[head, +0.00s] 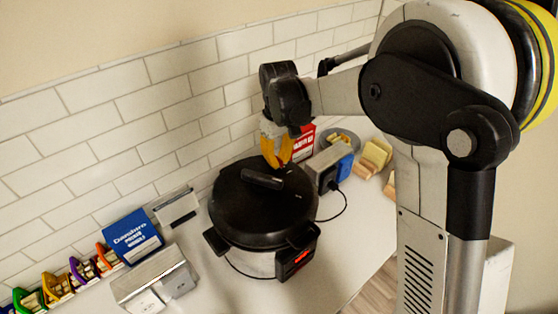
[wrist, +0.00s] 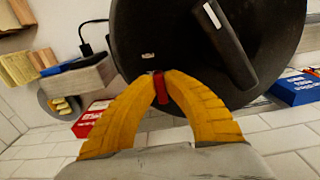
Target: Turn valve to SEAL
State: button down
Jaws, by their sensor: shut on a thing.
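A pressure cooker with a round black lid (head: 240,205) stands on the white counter. Its lid fills the top of the wrist view (wrist: 165,30), with the bar handle (wrist: 230,45) to the right. My gripper (head: 277,163) points down at the lid's back edge. In the wrist view its yellow fingers (wrist: 161,76) are closed together on a small red valve (wrist: 161,88) near the lid's rim. A small pale mark (wrist: 148,56) sits on the lid just beyond the fingertips; I cannot read it. Much of the valve is hidden by the fingers.
A blue box (head: 132,236) and a toaster (head: 155,280) stand left of the cooker. A red box (head: 303,142), a grey block with a blue face (head: 333,168) and a black cord are on its right. The tiled wall (head: 150,120) is close behind.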

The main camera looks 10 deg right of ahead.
aim_at(278, 160)
dwell(0.4)
jog(key=c, duration=1.5)
grip_release()
jog(key=shift+o, duration=0.2)
jog(key=shift+r, duration=0.1)
notch_tip(278, 160, up, 12)
